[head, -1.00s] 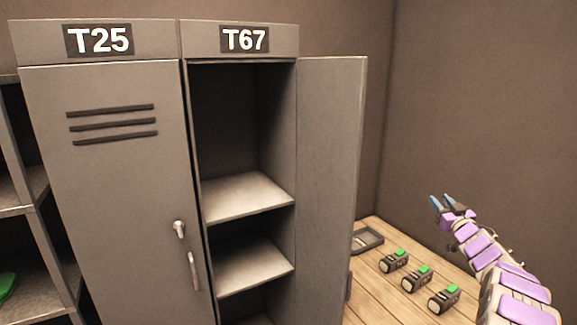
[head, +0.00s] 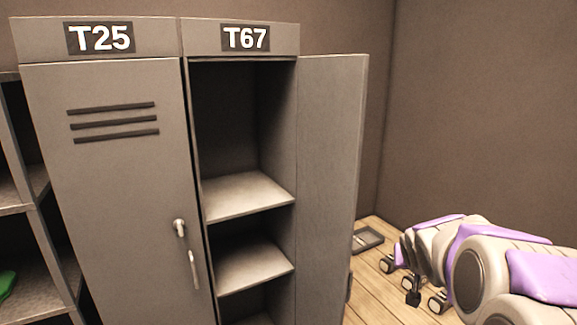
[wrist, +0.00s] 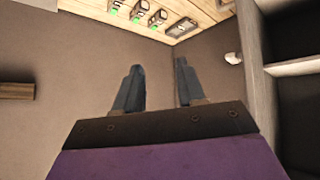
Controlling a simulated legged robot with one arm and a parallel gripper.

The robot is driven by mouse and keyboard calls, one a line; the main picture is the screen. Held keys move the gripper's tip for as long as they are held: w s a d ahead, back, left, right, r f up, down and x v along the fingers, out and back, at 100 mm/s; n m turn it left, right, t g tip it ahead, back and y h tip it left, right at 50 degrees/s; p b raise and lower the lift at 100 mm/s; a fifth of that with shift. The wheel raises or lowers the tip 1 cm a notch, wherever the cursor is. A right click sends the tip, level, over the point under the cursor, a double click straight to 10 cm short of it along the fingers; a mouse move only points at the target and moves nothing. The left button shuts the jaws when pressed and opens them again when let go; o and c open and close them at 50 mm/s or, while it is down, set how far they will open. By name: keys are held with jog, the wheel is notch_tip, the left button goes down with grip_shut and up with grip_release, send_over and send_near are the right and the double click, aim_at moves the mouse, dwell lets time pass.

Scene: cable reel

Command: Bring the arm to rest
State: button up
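Locker T25 (head: 110,190) is shut. Locker T67 (head: 245,195) is open with empty visible shelves, its door (head: 330,180) swung to the right.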

jog(key=s+a+f+n+g+y, duration=0.1)
jog(key=s+a+f+g, duration=0.2)
jog(key=s, duration=1)
jog(key=s+a+f+g+y, duration=0.1)
jog(key=s+a+f+g, duration=0.2)
jog(key=s+a, duration=0.4)
jog(key=s+a+f+n+g+y, duration=0.1)
jog(key=s+a+g, duration=0.3)
jog(key=s, duration=1.6)
jog(key=shift+s+a+f+n, duration=0.3)
jog(key=shift+s+a+f, duration=0.05)
jog(key=shift+a+f, duration=0.55)
